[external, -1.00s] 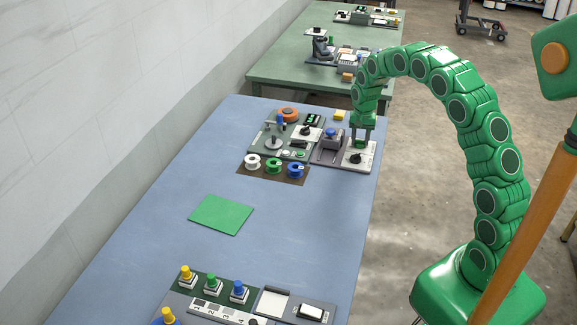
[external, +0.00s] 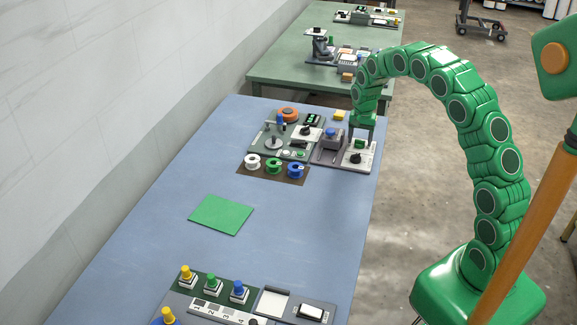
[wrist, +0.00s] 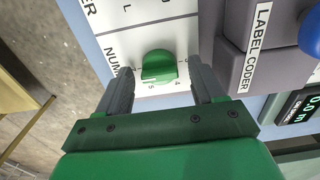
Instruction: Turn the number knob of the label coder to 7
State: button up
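The label coder is a grey unit (external: 328,152) with a blue button, and a white dial panel (external: 352,166) adjoins it on the right. The green number knob (wrist: 157,66) sits on the white panel in the wrist view, with "NUM" printed beside it. Digits 5 and 4 show below it; the figure it points to is not clear. My gripper (wrist: 160,87) is open, with one finger on each side of the knob and visible gaps. In the external view my gripper (external: 361,139) is above the panel's far part, with the green knob showing between its fingers. A black knob (external: 356,158) sits nearer on the panel.
A dark-green control panel (external: 262,141) stands left of the coder. Several spools stand on a brown mat (external: 247,171). A green mat (external: 221,215) lies on the blue table, which has clear space around it. The table's right edge is close to the dial panel.

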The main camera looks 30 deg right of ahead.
aim_at(360, 140)
jog(key=shift+r, duration=0.1)
notch_tip(360, 140, up, 7)
jog(key=shift+f, duration=0.1)
jog(key=shift+r, duration=0.4)
dwell(0.4)
jog(key=shift+s+r, duration=0.15)
jog(key=shift+s, duration=0.05)
jog(key=s+a+r+n+g, duration=0.1)
jog(key=s+r+n, duration=0.35)
jog(key=s, duration=1.35)
jog(key=s+a+r+n, duration=0.15)
jog(key=s+r, duration=0.65)
jog(key=s, duration=0.9)
jog(key=s+f+n, duration=0.1)
jog(key=s+n, duration=0.2)
jog(key=s, duration=1.2)
jog(key=shift+a+f+g, duration=0.15)
jog(key=shift+f+g, duration=0.25)
